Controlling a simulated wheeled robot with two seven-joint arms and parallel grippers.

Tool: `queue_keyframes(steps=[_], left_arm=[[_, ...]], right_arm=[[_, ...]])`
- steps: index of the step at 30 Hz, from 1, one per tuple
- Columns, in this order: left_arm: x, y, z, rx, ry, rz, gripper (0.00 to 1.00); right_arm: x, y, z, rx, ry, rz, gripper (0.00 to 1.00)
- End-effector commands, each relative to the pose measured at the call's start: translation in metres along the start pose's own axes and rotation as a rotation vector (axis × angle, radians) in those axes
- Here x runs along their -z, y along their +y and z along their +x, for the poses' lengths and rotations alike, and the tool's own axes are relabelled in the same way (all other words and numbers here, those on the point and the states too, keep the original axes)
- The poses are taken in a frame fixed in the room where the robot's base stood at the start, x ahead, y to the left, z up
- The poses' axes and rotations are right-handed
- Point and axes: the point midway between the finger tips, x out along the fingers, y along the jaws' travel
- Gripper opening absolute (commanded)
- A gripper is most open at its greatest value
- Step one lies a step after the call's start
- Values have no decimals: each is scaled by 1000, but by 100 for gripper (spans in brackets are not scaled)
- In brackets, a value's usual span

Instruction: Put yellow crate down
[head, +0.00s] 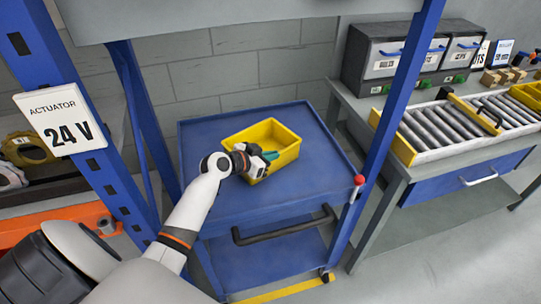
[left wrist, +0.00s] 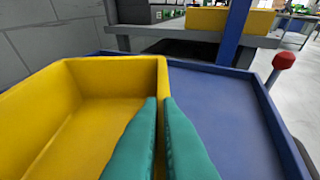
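The yellow crate (head: 285,158) is empty and level, at the blue cart's top (head: 322,150); I cannot tell whether its base touches the surface. My left gripper (head: 268,156) reaches in from the left and is at the crate's near wall. In the left wrist view its teal fingers (left wrist: 160,102) are closed together over the wall of the crate (left wrist: 90,82), one inside and one outside. The cart top (left wrist: 225,108) shows bare beside the crate. My right gripper is in neither view.
The cart has a raised rim, a black handle (head: 285,228) and a red knob (head: 359,180). Blue frame posts (head: 385,110) stand on both sides. A roller conveyor (head: 450,125) and grey bins (head: 395,55) stand at right. Cart top is free around the crate.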

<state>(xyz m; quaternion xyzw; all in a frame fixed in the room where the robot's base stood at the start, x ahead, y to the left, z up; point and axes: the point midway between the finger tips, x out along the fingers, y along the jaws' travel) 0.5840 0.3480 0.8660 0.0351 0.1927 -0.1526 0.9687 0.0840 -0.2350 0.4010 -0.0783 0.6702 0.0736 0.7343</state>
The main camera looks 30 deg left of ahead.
Motion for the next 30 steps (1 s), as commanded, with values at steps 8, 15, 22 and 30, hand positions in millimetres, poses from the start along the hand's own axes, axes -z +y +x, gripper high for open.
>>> queue_keyframes(steps=[8,15,22,30], left_arm=[[0,0,0,0,0,0,26],[0,1,-7,-1,1,2,26],[1,1,-45,-1,1,4,26],[0,0,-74,0,0,3,26]], right_arm=[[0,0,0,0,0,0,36],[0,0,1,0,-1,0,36],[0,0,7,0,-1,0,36],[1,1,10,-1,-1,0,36]])
